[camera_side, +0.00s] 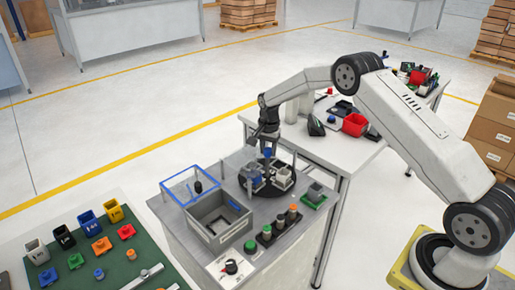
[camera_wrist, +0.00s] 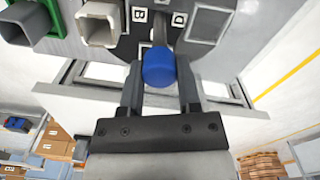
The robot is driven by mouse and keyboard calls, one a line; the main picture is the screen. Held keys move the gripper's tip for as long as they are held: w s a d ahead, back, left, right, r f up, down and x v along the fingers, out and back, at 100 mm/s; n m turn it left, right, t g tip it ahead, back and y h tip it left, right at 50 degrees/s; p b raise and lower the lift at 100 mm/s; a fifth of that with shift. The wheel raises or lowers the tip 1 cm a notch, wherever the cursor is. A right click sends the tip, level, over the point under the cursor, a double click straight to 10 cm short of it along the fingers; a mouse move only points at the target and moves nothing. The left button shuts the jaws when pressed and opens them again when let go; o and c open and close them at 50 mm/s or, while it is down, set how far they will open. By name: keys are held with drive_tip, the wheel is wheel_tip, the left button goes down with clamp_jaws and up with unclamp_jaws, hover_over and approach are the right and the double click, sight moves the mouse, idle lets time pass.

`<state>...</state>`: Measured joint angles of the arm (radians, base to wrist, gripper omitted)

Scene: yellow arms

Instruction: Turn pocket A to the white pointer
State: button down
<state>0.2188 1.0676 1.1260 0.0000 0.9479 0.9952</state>
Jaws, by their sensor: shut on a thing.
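The dark round turntable (camera_side: 259,193) stands on the grey bench and carries grey and blue blocks. Its blue knob (camera_side: 268,153) rises above the middle. In the wrist view the blue knob (camera_wrist: 160,68) sits between the two fingers of my gripper (camera_wrist: 161,88), which is shut on it. The side view shows my gripper (camera_side: 266,147) coming down over the turntable. Letters B (camera_wrist: 140,15) and D (camera_wrist: 179,19) show on the turntable; I cannot make out pocket A or the white pointer.
A grey open bin (camera_side: 219,222) and a blue frame (camera_side: 190,184) stand left of the turntable. A dark strip with several knobs (camera_side: 279,227) lies in front. A green-based block (camera_side: 314,195) is to the right. A green mat (camera_side: 92,262) holds coloured parts at lower left.

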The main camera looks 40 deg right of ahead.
drive_tip(key=shift+m, duration=0.6)
drive_tip(key=shift+c, duration=1.5)
unclamp_jaws()
drive_tip(key=shift+r, duration=0.1)
drive_tip(key=shift+r, duration=3.8)
